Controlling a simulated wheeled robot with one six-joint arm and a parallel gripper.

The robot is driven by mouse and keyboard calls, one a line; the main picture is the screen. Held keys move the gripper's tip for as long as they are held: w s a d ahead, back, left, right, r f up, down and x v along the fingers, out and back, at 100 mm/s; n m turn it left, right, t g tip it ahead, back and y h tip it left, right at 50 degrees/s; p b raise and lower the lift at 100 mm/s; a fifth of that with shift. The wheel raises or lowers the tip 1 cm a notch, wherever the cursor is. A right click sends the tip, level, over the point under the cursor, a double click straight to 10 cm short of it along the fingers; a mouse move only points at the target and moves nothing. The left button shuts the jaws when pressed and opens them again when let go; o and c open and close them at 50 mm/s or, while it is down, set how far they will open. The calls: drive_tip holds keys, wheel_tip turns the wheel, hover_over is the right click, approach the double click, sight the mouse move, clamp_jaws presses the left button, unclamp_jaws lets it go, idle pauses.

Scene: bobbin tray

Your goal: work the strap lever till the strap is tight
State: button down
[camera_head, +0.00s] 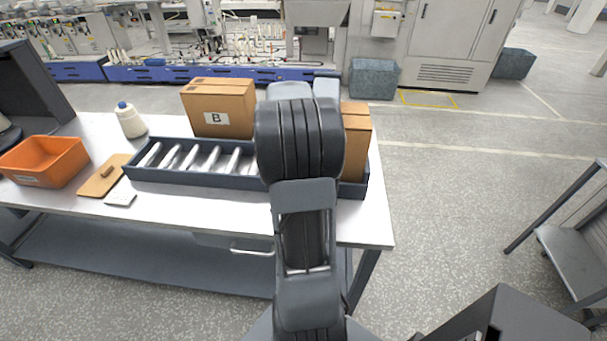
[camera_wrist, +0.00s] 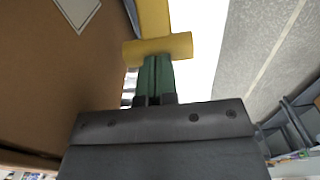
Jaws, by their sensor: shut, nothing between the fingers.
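In the wrist view a yellow T-shaped piece, which looks like the strap lever (camera_wrist: 178,45), has a crossbar just beyond my fingertips and a flat yellow part running up behind it. My gripper (camera_wrist: 155,60) has its green fingers shut with nothing between them, right at the crossbar's lower edge. I cannot tell whether they touch it. A brown carton (camera_wrist: 60,90) with a white label fills the left side. I cannot make out the strap itself. In the head view my arm hides the gripper and the lever, and covers part of the right carton (camera_head: 356,145).
A dark tray (camera_head: 200,181) with several white bobbins runs along the table (camera_head: 220,207). A carton marked B (camera_head: 219,105) stands behind it. An orange bin (camera_head: 42,160), a clipboard-like board (camera_head: 100,183) and a white bottle (camera_head: 131,121) are at the left.

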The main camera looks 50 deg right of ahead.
drive_tip(key=shift+f+b, duration=1.3)
drive_tip(key=shift+f, duration=1)
drive_tip(key=r+p, duration=0.3)
drive_tip(key=r, duration=0.1)
drive_tip(key=r+p, duration=0.2)
drive_tip(key=r, duration=0.1)
drive_tip(key=shift+s+d+r+p, duration=0.1)
drive_tip(key=shift+s+d+p, duration=0.1)
drive_tip(key=shift+s+p, duration=0.15)
drive_tip(key=shift+f, duration=0.2)
drive_tip(key=shift+w+a+f+b, duration=0.5)
drive_tip(key=shift+w+f+b, duration=0.3)
drive_tip(key=shift+f+b, duration=2.2)
drive_tip(key=r+p, duration=0.2)
drive_tip(key=s+r+p, duration=0.1)
drive_tip(key=r+p, duration=0.1)
drive_tip(key=d+r+p, duration=0.1)
drive_tip(key=r+p, duration=0.1)
drive_tip(key=shift+s+r+p, duration=0.25)
drive_tip(key=shift+s+p, duration=0.05)
drive_tip(key=shift+p, duration=0.1)
drive_tip(key=shift+f, duration=0.2)
